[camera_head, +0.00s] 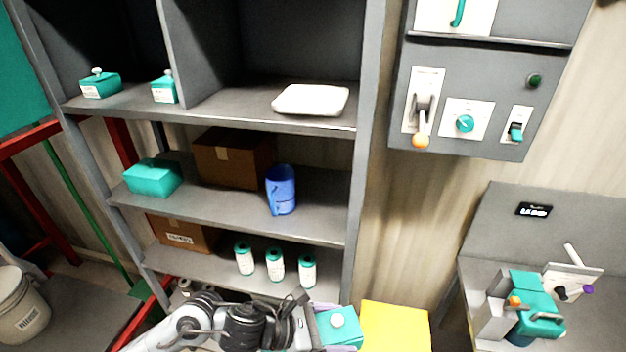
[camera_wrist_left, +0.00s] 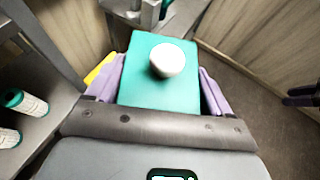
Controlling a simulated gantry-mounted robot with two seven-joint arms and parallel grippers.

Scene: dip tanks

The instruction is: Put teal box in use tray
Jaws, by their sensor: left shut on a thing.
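A teal box (camera_wrist_left: 150,88) with a round white knob on its lid is between the purple fingers of my left gripper (camera_wrist_left: 160,85), which is shut on it. In the head view the teal box (camera_head: 342,333) is at the bottom edge, held in front of the shelves. A white tray (camera_head: 311,99) lies on the upper shelf, right of the divider, and looks empty. I see no label on it. A dark, purplish shape at the right edge of the left wrist view may be my right gripper; its fingers are unclear.
Two other teal boxes with knobs (camera_head: 100,84) (camera_head: 164,87) stand on the upper shelf, left. Below are a larger teal box (camera_head: 153,178), a cardboard box (camera_head: 233,158), a blue container (camera_head: 281,190) and white bottles (camera_head: 275,265). A yellow block (camera_head: 395,326) is right of the held box.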

